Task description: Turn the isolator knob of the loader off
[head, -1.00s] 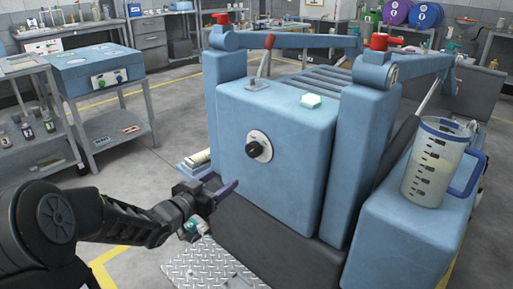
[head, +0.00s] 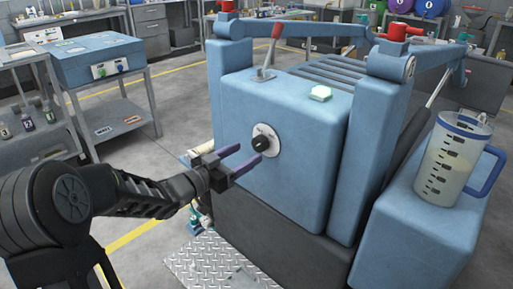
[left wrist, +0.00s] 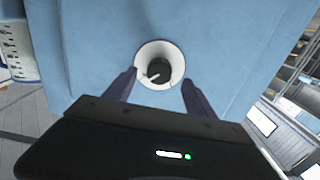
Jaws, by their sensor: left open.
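The isolator knob (head: 261,144) is a black knob on a white round plate, on the front face of the blue loader (head: 300,200). In the left wrist view the knob (left wrist: 158,71) shows a white pointer mark toward the lower left. My left gripper (head: 246,158) is open, its two dark purple fingers pointing at the knob from the left. In the left wrist view the left gripper's fingertips (left wrist: 156,80) lie on either side of the knob's plate. I cannot tell whether they touch the face. My right gripper is not in view.
A cart with a blue box (head: 97,58) stands left.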

